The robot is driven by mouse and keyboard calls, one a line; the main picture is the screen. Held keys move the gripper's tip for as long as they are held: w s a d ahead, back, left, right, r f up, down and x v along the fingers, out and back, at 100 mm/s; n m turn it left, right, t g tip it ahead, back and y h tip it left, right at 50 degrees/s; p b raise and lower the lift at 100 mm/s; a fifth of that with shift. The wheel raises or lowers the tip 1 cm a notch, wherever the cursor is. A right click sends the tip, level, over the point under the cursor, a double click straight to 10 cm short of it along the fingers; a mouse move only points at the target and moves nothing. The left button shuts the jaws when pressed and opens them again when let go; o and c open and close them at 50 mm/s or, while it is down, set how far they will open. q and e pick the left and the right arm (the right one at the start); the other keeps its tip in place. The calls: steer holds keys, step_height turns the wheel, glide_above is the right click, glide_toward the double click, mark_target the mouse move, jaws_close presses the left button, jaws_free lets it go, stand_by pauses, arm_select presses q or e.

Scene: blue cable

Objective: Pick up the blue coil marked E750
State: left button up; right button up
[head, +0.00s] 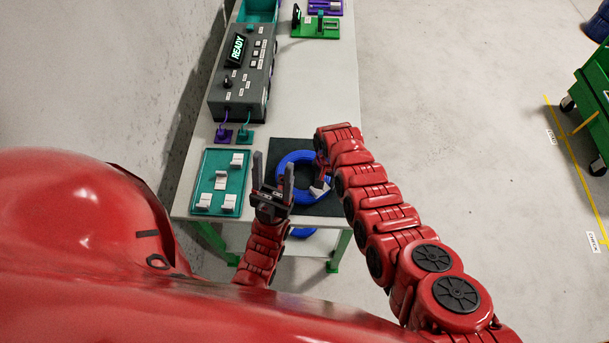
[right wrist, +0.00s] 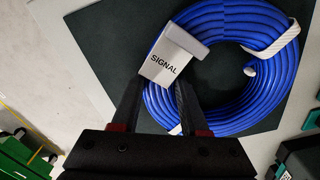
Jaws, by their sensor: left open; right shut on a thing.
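A blue coil (head: 294,156) lies on a dark mat (head: 287,143) at the near end of the table. In the right wrist view the coil (right wrist: 246,116) has white ties and a white tag (right wrist: 172,55) reading SIGNAL; no E750 marking is readable. My right gripper (right wrist: 160,92) is shut with its fingers either side of the coil's left part, the tag at their tips. In the head view the right arm's end mostly hides it. My left gripper (head: 273,167) is open, empty and upright, just left of the coil.
A teal tray (head: 209,167) with several white pieces stands left of the coil. Behind it is a grey device (head: 244,75) reading READY, with purple and teal plugs. A green fixture (head: 316,27) stands further back. Another blue thing (head: 301,233) shows below the table edge.

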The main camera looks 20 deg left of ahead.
jaws_close()
stand_by(0.9)
